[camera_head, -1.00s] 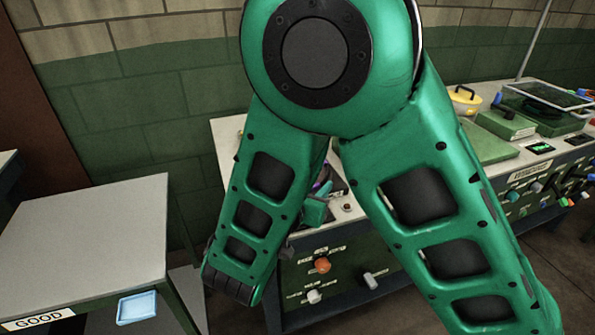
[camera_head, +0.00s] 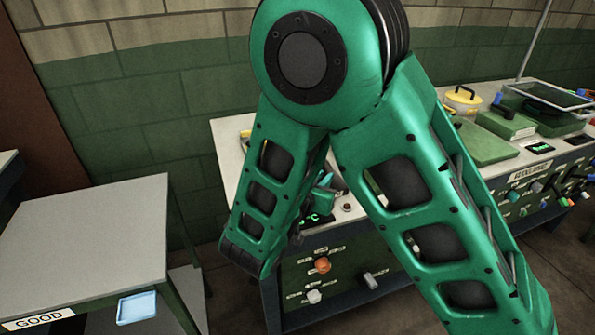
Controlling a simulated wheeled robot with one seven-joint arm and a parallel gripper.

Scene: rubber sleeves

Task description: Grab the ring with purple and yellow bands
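My green arm fills the middle of the head view and covers much of the workbench (camera_head: 228,150) behind it. Only a small green part of what looks like my gripper (camera_head: 320,200) shows in the gap between the arm links, over the bench top. Its fingers are not clear, so I cannot tell whether they are open or hold anything. I cannot make out the ring with purple and yellow bands; the arm hides that area. A small yellow bit (camera_head: 245,134) shows at the bench's left, beside the arm, and I cannot tell what it is.
A grey table (camera_head: 90,235) with a GOOD label and a light-blue tray (camera_head: 137,307) stands at the left; its top is clear. The bench front has an orange knob (camera_head: 322,265). A yellow pot (camera_head: 462,99) and green cases (camera_head: 507,122) sit at the right.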

